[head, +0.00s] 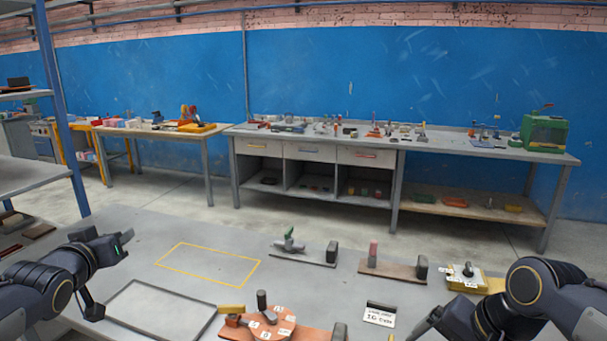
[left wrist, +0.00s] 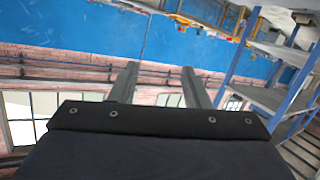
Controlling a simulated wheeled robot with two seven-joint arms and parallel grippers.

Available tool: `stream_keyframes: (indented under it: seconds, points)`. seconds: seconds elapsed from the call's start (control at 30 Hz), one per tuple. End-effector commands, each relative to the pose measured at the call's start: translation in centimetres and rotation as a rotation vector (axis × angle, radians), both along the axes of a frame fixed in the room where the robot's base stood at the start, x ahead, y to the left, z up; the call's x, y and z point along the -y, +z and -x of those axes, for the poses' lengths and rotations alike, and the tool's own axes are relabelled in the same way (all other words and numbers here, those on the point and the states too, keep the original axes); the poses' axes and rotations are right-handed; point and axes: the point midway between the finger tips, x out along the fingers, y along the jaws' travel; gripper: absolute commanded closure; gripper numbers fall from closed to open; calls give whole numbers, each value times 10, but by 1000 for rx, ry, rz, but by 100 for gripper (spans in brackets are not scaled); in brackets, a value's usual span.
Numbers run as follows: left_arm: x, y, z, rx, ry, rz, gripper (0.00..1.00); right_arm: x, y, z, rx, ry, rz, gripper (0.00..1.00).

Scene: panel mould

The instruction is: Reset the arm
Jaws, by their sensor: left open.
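My left gripper (head: 112,262) is at the left of the head view, above the near table, and holds nothing. In the left wrist view its two fingers (left wrist: 160,75) stand apart with nothing between them. That view is tilted, and behind the fingers are the wall, windows and shelving. My right arm comes in at the lower right of the head view. Only a dark tip of my right gripper (head: 430,322) shows near the table's front edge, and its jaws cannot be made out.
The grey table (head: 180,230) bears a yellow outlined rectangle (head: 208,264), a dark-rimmed tray (head: 160,285), an orange-brown board (head: 262,328), clamp pieces (head: 305,254), a brown block (head: 395,268), a yellow fixture (head: 466,278) and a label card (head: 380,314). Shelving (head: 62,110) stands left.

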Motion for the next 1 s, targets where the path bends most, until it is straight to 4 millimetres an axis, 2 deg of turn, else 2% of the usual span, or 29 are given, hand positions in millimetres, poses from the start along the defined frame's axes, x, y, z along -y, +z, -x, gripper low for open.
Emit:
stream_keyframes:
  seconds: [0.03, 0.17, 0.3, 0.4, 0.5, 0.6, 0.7, 1.0]
  points:
    - [12, -14, 35, -86, 6, 38, 57, 3, -3, 21, 46, 52, 10, 9]
    - [50, -63, 114, -321, -31, 122, 57, 1, -18, 61, 152, 195, 48, 9]
    - [98, -112, 193, -537, -128, 195, 57, -4, -36, 95, 250, 320, 97, 9]
    - [128, -140, 239, -655, -209, 235, 57, -9, -48, 113, 306, 389, 131, 9]
    - [150, -158, 273, -738, -279, 260, 57, -12, -58, 124, 345, 439, 159, 9]
    - [164, -169, 294, -788, -324, 275, 57, -14, -64, 131, 368, 468, 177, 9]
    - [169, -173, 302, -809, -343, 282, 57, -15, -66, 133, 376, 481, 185, 9]
    - [169, -174, 302, -810, -343, 283, 57, -16, -67, 133, 376, 483, 185, 9]
